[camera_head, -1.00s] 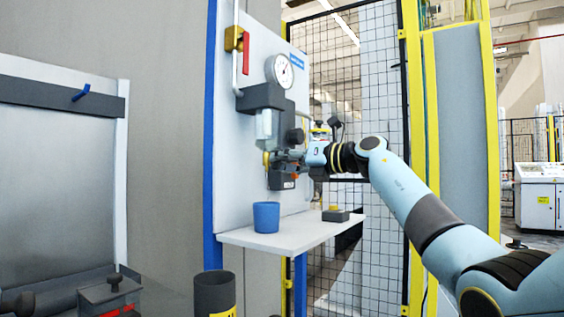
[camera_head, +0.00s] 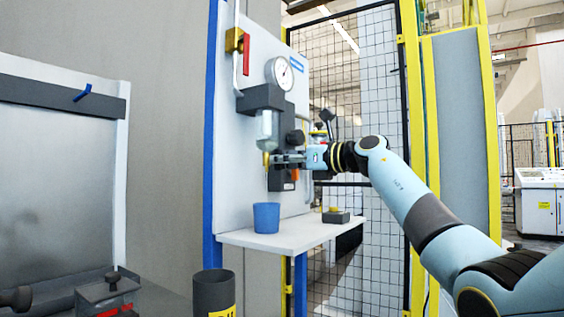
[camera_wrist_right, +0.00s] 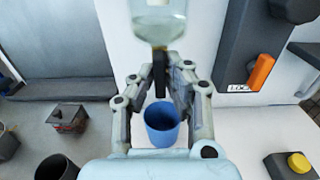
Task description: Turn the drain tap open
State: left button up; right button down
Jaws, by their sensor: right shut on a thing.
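The drain tap (camera_wrist_right: 160,72) is a small dark piece under the clear filter bowl (camera_wrist_right: 160,22) in the right wrist view. In the head view the bowl (camera_head: 267,128) hangs from the dark regulator body on the white panel, with a brass-coloured spot (camera_head: 266,159) below it. My right gripper (camera_wrist_right: 166,88) is shut on the tap, one finger on each side. In the head view my right gripper (camera_head: 279,159) reaches in from the right and partly hides the tap. The tap's exact angle is hard to tell. My left gripper is not in view.
A blue cup (camera_head: 266,217) stands on the white shelf (camera_head: 285,236) below the tap. A dark box with a yellow button (camera_head: 336,215) sits to its right. An orange lever (camera_wrist_right: 261,72), a gauge (camera_head: 280,72) and a red-handled valve (camera_head: 246,53) are on the panel.

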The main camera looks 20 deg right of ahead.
jog(key=shift+f, duration=0.15)
jog(key=c, duration=1.6)
grip_release()
jog(key=shift+c, duration=0.2)
jog(key=v, duration=1.2)
